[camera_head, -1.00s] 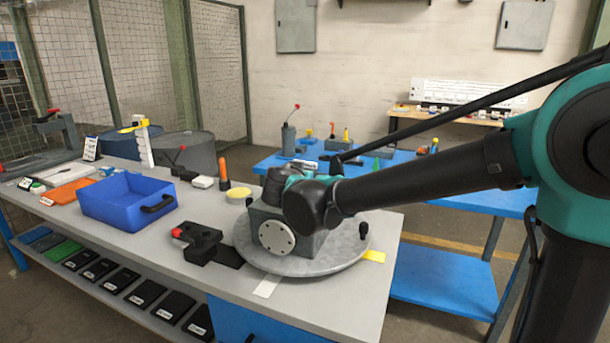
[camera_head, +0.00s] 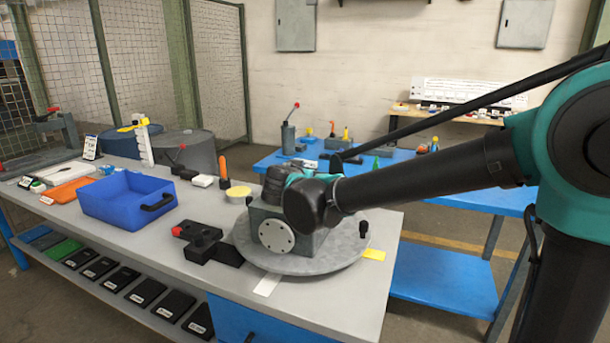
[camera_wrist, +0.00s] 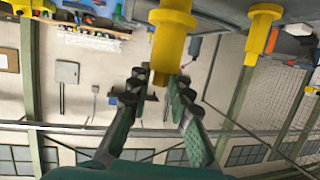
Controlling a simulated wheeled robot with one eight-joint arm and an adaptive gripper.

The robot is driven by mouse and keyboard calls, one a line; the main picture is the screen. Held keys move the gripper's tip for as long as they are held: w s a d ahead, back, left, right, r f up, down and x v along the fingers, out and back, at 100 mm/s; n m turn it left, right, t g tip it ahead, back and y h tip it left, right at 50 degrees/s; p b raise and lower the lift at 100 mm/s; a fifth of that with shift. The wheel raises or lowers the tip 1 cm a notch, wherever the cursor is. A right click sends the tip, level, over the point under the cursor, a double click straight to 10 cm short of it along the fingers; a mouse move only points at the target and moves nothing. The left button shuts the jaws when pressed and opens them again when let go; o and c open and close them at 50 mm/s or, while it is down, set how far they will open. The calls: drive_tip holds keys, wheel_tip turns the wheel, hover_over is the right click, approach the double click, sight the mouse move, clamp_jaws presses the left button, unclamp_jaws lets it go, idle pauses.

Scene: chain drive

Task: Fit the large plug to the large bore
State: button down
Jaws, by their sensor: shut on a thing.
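In the wrist view, a yellow stepped cylinder (camera_wrist: 168,52), which looks like the large plug, has its narrow end between the fingers of my gripper (camera_wrist: 158,84). The gripper is shut on it, and the wider part extends past the fingertips. My arm covers part of the block. I cannot make out the large bore in either view.
A black fixture with a red tip (camera_head: 205,243) lies left of the turntable. A blue table (camera_head: 440,194) with tools is behind. The bench front by the bin is clear.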

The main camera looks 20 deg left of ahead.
drive_tip(key=shift+f, duration=2.05)
drive_tip(key=c, duration=1.3)
unclamp_jaws()
drive_tip(key=v, duration=1.2)
